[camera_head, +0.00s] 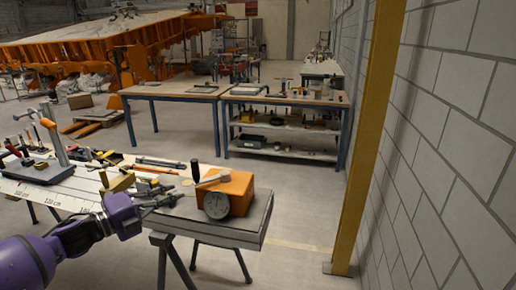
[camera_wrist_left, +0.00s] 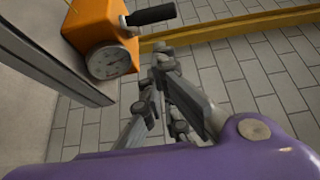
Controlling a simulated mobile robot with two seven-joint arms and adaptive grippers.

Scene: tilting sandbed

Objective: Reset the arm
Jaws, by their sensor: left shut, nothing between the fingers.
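My left arm is purple and comes in from the lower left of the head view. Its left gripper (camera_head: 176,197) is over the near part of the workbench (camera_head: 238,228), just left of an orange box with a round dial gauge (camera_head: 232,190). In the left wrist view the gripper (camera_wrist_left: 160,62) is shut and empty. The orange gauge box (camera_wrist_left: 98,28) with a black handle is at the upper left there, apart from the fingers. My right gripper is not in view.
Hand tools lie along the bench, with a small vise (camera_head: 54,140) at left. A yellow post (camera_head: 368,130) and a block wall (camera_head: 450,150) stand at right. A blue-legged table (camera_head: 285,99) is behind. Floor between bench and post is clear.

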